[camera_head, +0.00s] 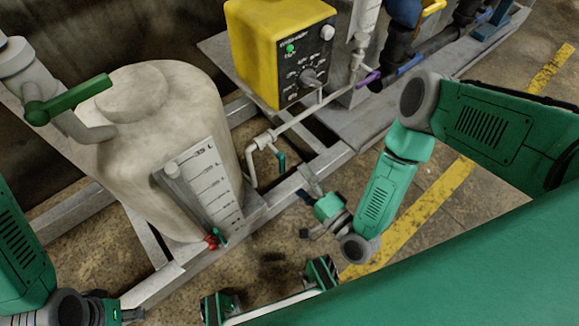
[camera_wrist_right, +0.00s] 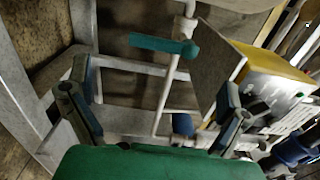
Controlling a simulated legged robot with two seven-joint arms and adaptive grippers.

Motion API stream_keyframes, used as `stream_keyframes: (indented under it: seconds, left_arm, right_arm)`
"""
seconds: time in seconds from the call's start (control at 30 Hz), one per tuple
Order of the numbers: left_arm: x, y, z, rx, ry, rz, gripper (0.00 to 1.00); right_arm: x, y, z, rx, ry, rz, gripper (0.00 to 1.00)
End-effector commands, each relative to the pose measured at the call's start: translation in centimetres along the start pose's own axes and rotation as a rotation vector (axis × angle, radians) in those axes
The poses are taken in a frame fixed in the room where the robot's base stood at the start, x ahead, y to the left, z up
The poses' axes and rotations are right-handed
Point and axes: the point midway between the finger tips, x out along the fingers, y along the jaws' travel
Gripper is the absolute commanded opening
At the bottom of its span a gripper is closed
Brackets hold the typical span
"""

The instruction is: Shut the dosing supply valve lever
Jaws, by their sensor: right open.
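A teal lever (camera_head: 281,162) hangs at a white valve on a thin white pipe (camera_head: 310,115), between the tank and the yellow dosing unit. In the right wrist view the teal lever (camera_wrist_right: 165,47) lies crosswise to the pipe, ahead of the fingers. My right gripper (camera_head: 308,208) is below and right of this lever in the head view, apart from it. In the wrist view its fingers (camera_wrist_right: 156,95) are spread, with nothing held. My left gripper (camera_head: 130,315) is at the bottom left edge, partly cut off; its opening is unclear.
A beige tank (camera_head: 130,130) with a level scale stands at left. A larger green lever (camera_head: 68,100) is above it; small red and teal valves (camera_head: 212,241) are at its base. The yellow unit (camera_head: 265,45) and grey frame rails (camera_head: 300,180) border the lever.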

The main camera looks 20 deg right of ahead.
Motion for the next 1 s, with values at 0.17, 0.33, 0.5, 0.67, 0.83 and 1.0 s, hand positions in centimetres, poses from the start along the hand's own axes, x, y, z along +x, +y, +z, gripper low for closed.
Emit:
stream_keyframes:
  seconds: [0.17,0.33,0.5,0.67,0.83,1.0]
  left_arm:
    - [0.0,0.0,0.0,0.0,0.0,0.0,0.4]
    - [0.0,0.0,0.0,0.0,0.0,0.0,0.4]
    - [0.0,0.0,0.0,0.0,0.0,0.0,0.4]
    - [0.0,0.0,-0.1,0.0,-0.002,0.0,0.4]
    - [0.1,0.0,-0.1,0.0,-0.002,0.0,0.4]
    - [0.1,0.0,-0.1,0.0,-0.002,0.0,0.4]
  right_arm:
    - [-3.5,0.1,-0.1,0.0,0.002,0.004,0.98]
    - [-5.2,0.1,-0.1,0.0,0.001,0.003,0.98]
    - [-5.6,0.1,-0.1,-0.001,0.002,0.001,0.98]
    - [-5.6,0.1,-0.1,-0.001,0.001,0.001,0.98]
    - [-5.6,0.1,-0.1,0.0,0.001,0.001,0.98]
    - [-5.6,0.1,-0.1,0.0,0.001,0.001,0.98]
